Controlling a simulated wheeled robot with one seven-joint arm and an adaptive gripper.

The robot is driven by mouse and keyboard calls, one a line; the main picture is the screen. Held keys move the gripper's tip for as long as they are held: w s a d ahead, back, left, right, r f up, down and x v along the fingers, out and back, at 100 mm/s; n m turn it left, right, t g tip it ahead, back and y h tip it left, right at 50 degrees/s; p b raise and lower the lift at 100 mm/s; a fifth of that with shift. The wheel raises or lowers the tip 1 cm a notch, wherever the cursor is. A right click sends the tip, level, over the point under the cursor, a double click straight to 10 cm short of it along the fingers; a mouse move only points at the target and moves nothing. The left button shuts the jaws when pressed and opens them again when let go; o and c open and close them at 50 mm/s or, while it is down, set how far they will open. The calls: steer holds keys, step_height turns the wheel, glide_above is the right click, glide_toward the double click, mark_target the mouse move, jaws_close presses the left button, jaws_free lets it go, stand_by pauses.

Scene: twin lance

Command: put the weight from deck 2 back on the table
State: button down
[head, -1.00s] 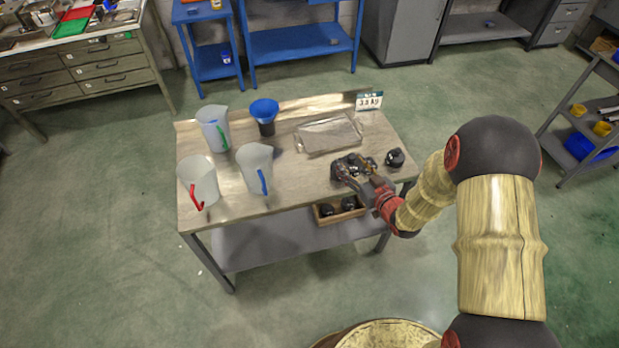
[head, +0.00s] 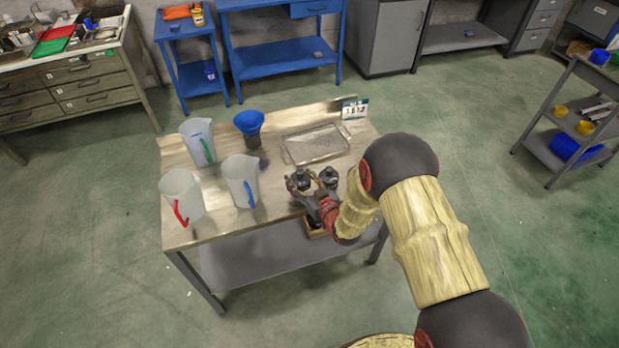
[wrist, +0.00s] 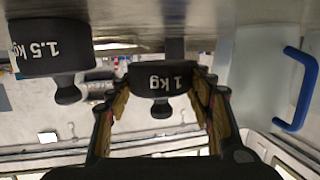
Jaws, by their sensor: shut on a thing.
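My gripper (head: 303,187) is shut on a black weight (head: 301,178) over the front of the steel-topped table (head: 270,192). In the wrist view this weight (wrist: 158,80) is marked 1 kg and sits between both fingers. A second black weight (head: 328,176) stands close to its right; in the wrist view it is the larger 1.5 kg weight (wrist: 50,48). I cannot tell whether the held weight touches the tabletop. A shallow metal tray (head: 316,146) lies behind the weights and looks empty. Which part is deck 2 is not clear.
Clear jugs with green (head: 198,140), blue (head: 240,180) and red (head: 180,195) handles fill the table's left. A blue funnel (head: 249,122) is behind them. A small number display (head: 354,109) is at the back right. A wooden box (head: 318,231) is on the lower shelf.

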mark_target(298, 186)
steer(key=shift+w+a+f, duration=0.25)
steer(key=shift+a+f, duration=0.1)
steer(key=shift+a, duration=0.1)
steer(key=shift+a+f+b, duration=0.1)
steer(key=shift+f+b, duration=0.8)
steer(key=shift+f, duration=0.75)
steer(key=shift+f, duration=0.1)
steer(key=c, duration=0.8)
jaws_free()
steer(key=shift+s+f, duration=0.1)
steer(key=shift+f, duration=0.05)
